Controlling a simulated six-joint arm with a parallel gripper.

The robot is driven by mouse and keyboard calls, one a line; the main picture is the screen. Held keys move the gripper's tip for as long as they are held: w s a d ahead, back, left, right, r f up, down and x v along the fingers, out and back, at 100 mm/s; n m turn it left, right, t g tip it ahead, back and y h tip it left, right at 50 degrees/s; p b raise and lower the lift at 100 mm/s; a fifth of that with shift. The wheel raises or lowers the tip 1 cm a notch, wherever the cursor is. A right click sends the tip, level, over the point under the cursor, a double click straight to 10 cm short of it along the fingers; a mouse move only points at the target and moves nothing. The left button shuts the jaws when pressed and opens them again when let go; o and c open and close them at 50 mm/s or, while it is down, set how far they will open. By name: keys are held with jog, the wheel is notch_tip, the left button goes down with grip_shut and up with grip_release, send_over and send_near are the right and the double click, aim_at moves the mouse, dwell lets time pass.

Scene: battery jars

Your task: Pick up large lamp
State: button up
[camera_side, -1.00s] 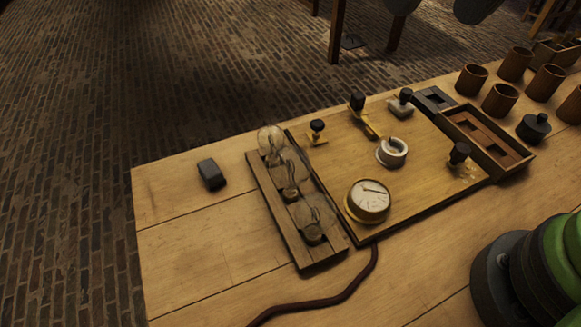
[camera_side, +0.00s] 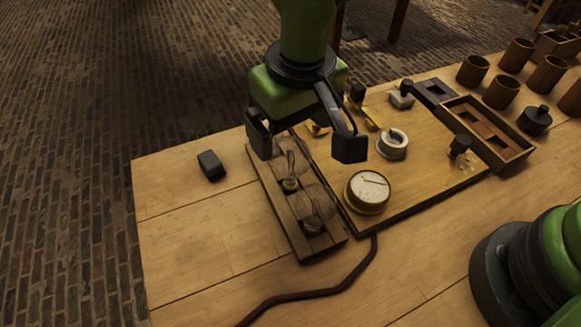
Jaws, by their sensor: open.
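A wooden lamp rack (camera_side: 277,212) lies along the left side of the instrument board. It holds clear glass lamps standing upright. The near lamp (camera_side: 316,204) looks the largest, and a middle lamp (camera_side: 290,160) stands behind it. The far lamp is hidden by my gripper. My gripper (camera_side: 304,143) is open, pointing down over the far part of the rack, with one black finger on the left and one on the right. Nothing is held. The middle lamp shows below and between the fingers, and I cannot tell the exact height gap.
A round dial gauge (camera_side: 368,190) and a white ring-shaped part (camera_side: 392,143) sit on the board (camera_side: 420,170). A small black block (camera_side: 211,165) lies left of the rack. A dark red cable (camera_side: 330,291) runs in front. Brown cups (camera_side: 501,92) stand at the right.

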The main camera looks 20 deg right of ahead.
aim_at(291, 138)
jog(key=f, duration=0.4)
jog(key=shift+w+a+f, duration=0.15)
jog(key=shift+w+f, duration=0.05)
jog(key=shift+f, duration=0.05)
jog(key=shift+c, duration=0.3)
jog(key=c, duration=1)
